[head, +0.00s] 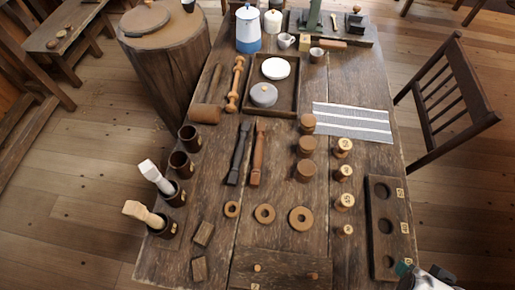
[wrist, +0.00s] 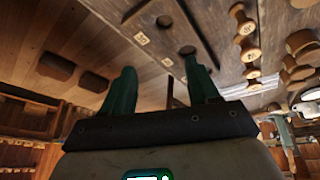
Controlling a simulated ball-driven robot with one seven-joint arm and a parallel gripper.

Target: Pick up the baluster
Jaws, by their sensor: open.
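A light-brown turned piece with bulges along its length, which looks like the baluster (head: 235,84), lies lengthwise on the table's left side in the head view, between a mallet and a tray. I cannot make it out in the wrist view. My gripper (wrist: 160,88) is open and empty, its two teal fingers spread apart. In the head view only part of my gripper (head: 405,269) shows at the bottom right corner, beside the holed board and far from the baluster.
A mallet (head: 205,113) lies left of the baluster, and a dark tray (head: 276,111) stands to its right. Two long tools (head: 258,152) lie nearer. Several spools (head: 344,172) stand beside the holed board (head: 376,238). A chair (head: 455,95) stands right of the table.

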